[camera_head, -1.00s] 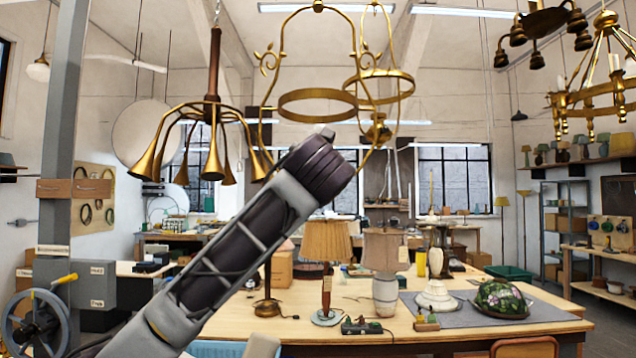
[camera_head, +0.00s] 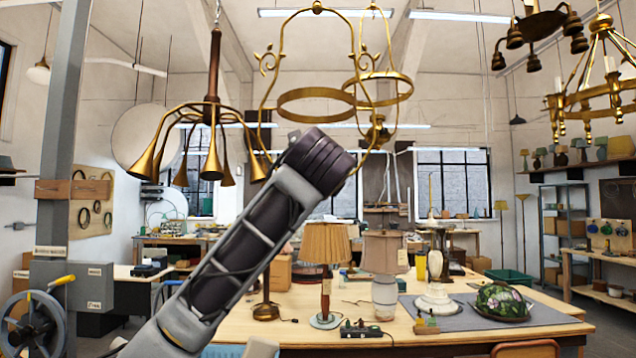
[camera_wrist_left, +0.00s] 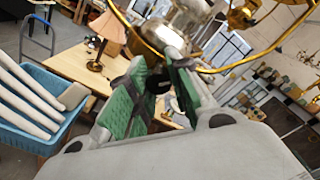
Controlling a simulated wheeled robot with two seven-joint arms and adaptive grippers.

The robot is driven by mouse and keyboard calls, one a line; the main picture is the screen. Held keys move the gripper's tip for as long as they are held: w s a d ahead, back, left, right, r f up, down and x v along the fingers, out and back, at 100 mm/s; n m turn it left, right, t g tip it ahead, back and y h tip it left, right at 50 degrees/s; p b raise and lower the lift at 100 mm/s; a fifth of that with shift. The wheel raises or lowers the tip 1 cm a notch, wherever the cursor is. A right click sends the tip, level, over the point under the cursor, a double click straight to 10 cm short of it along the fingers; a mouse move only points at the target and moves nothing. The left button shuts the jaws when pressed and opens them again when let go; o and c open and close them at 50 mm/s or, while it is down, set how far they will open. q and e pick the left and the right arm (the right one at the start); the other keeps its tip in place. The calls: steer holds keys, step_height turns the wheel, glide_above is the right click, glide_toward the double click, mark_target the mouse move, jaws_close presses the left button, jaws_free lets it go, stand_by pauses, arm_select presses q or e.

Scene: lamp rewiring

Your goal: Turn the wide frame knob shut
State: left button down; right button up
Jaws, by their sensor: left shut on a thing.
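The wide brass frame (camera_head: 317,103) hangs at upper middle in the head view, with a round band and curved side rods. My left arm reaches up to its lower end, and the wrist hides the gripper there. In the left wrist view my left gripper (camera_wrist_left: 158,62) has its green-padded fingers just below a silvery rounded fitting (camera_wrist_left: 183,22) and the brass band (camera_wrist_left: 225,70). It is shut on what looks like the frame's knob, a part mostly hidden between the fingers. The knob's angle cannot be read. My right gripper is not in view.
A second brass frame (camera_head: 384,87) hangs just behind, and a brass horn chandelier (camera_head: 210,140) hangs to the left. Below is a workbench (camera_head: 400,335) with several lamps. A blue crate (camera_wrist_left: 40,105) shows in the left wrist view.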

arm_select(q)
steer(key=n+b, duration=0.1)
steer(key=n, duration=0.3)
steer(key=shift+n, duration=0.3)
steer(key=shift+r+n+b, duration=0.1)
steer(key=shift+n+b, duration=0.25)
steer(key=shift+n, duration=1.25)
steer(key=c, duration=1.3)
jaws_free()
steer(key=shift+s, duration=0.2)
steer(key=s, duration=1.1)
steer(key=shift+s, duration=0.3)
